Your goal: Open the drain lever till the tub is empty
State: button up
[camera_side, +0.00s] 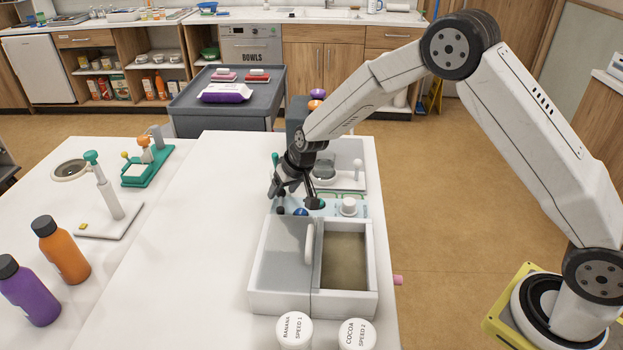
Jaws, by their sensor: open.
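The grey two-part tub (258,280) stands near the right edge of the white table. Its right compartment holds murky brown liquid (344,262); its left compartment looks pale and empty. A pale upright handle-like bar (310,242) stands at the divider. A small pink piece (398,280) sticks out past the tub's right side; I cannot tell whether it is the drain lever. My gripper (298,207) is open and points down just behind the tub, over a light blue tray. A blue round knob (301,212) shows below its fingers, and I cannot tell whether they touch.
Two white lidded jars (294,331) (357,335) stand before the tub. A white knob (349,205) and a white-handled device (357,168) stand behind it. Orange (62,252) and purple (29,292) bottles stand at left. The table's middle is clear.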

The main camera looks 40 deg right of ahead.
jog(key=v, duration=0.7)
jog(key=shift+r, duration=0.25)
jog(key=shift+s, duration=0.1)
jog(key=shift+d+m, duration=0.2)
jog(key=shift+m, duration=0.1)
jog(key=c, duration=0.9)
jog(key=shift+s+d+f+m, duration=0.1)
jog(key=shift+d+m, duration=0.25)
jog(key=shift+m, duration=0.15)
jog(key=shift+s+d+f+m, duration=0.1)
jog(key=shift+d+m, duration=0.25)
jog(key=shift+m, duration=0.15)
grip_shut()
jog(key=d+m, duration=0.1)
jog(key=m, duration=0.1)
jog(key=s+d+m+g+y, duration=0.1)
jog(key=m, duration=0.2)
jog(key=d+m, duration=0.2)
jog(key=shift+s+m+y, duration=0.15)
jog(key=shift+m+y, duration=0.25)
jog(key=d+m+y, duration=0.1)
jog(key=m, duration=0.3)
jog(key=d+r+m+y, duration=0.1)
jog(key=d+m, duration=0.1)
jog(key=m, duration=0.2)
jog(key=s+d+r+m+y, duration=0.1)
jog(key=d+m, duration=0.1)
jog(key=m, duration=0.2)
jog(key=shift+d+r, duration=0.1)
